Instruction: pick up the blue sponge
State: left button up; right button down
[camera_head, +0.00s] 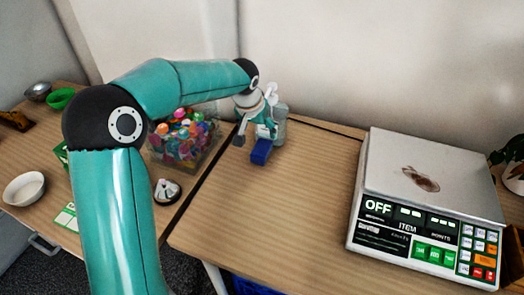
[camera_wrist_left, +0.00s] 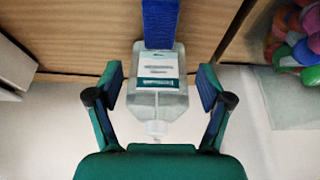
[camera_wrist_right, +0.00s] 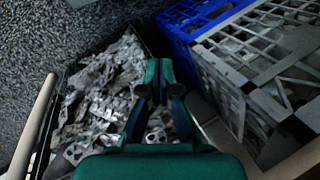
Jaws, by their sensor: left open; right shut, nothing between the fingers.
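The blue sponge (camera_head: 262,152) lies on the wooden table near its left edge, just below my left gripper (camera_head: 254,132) in the head view. In the left wrist view the sponge (camera_wrist_left: 160,22) shows at the top centre, beyond the fingertips. My left gripper (camera_wrist_left: 160,82) is open, with no sponge between its fingers. A clear bottle with a label (camera_wrist_left: 158,98) shows between the fingers in the wrist view, right behind the sponge; whether the fingers touch it I cannot tell. My right gripper (camera_wrist_right: 158,80) is shut and empty, away from the table.
A clear box of colourful items (camera_head: 185,140) stands left of the sponge, across a table gap. A large scale (camera_head: 428,190) fills the right. The table middle is free. Below my right gripper are a bin of grey metal scraps (camera_wrist_right: 100,95) and a blue crate (camera_wrist_right: 190,25).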

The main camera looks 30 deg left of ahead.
aim_at(263, 144)
pick_arm(q)
jog(key=x, duration=0.6)
jog(key=shift+a, duration=0.1)
jog(key=shift+x, duration=2.7)
jog(key=shift+c, duration=0.3)
jog(key=c, duration=0.8)
